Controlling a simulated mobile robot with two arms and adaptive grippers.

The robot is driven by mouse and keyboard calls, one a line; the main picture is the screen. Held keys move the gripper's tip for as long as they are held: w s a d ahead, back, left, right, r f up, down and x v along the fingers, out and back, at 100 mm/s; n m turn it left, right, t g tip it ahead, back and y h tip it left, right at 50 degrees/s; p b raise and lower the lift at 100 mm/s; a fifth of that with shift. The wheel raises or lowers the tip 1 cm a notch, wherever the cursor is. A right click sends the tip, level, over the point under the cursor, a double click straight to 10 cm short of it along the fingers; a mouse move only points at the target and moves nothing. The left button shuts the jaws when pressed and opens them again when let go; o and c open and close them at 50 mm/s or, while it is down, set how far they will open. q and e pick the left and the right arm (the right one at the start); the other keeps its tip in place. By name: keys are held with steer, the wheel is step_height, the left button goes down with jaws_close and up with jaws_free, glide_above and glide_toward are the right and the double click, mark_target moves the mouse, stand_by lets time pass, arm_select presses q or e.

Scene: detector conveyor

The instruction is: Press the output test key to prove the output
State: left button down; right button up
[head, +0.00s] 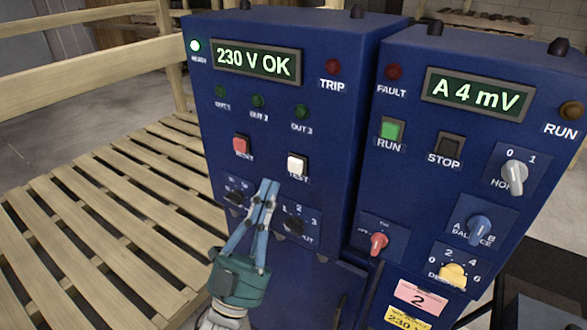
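The white test key (297,164), labelled TEST, is on the front of the left blue cabinet (340,110). My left gripper (268,187) reaches up from below, its blue fingertips together just below and left of the key. The fingers look shut and empty, and no contact with the key can be made out. The display (256,62) reads "230 V OK". The lamp at the upper left (195,46) is lit. The OUT 1, OUT 2 and OUT 3 lamps (257,101) look dark green and unlit. My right gripper is not in view.
A red reset key (241,146) sits left of the test key. Dark selector knobs (294,226) lie below, partly behind my fingers. The right cabinet (455,125) reads "A 4 mV" and carries run and stop keys and knobs. Wooden slats (110,220) lie to the left.

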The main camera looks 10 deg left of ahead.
mark_target(295, 166)
arm_select(q)
steer(key=shift+w+d+b, duration=0.15)
steer(key=shift+w+d, duration=0.1)
steer(key=shift+w, duration=0.45)
steer(key=shift+w+d+b, duration=0.1)
steer(key=shift+w+d, duration=0.2)
steer(key=shift+w, duration=0.45)
steer(key=shift+w+d+b, duration=0.15)
steer(key=shift+w+d, duration=0.1)
steer(key=shift+w, duration=0.45)
steer(key=shift+w+d, duration=0.15)
steer(key=shift+w, duration=0.25)
steer(key=shift+w+d, duration=0.15)
steer(key=shift+w, duration=0.25)
stand_by(0.5)
stand_by(0.3)
steer(key=shift+s+a, duration=0.3)
steer(key=shift+s, duration=0.55)
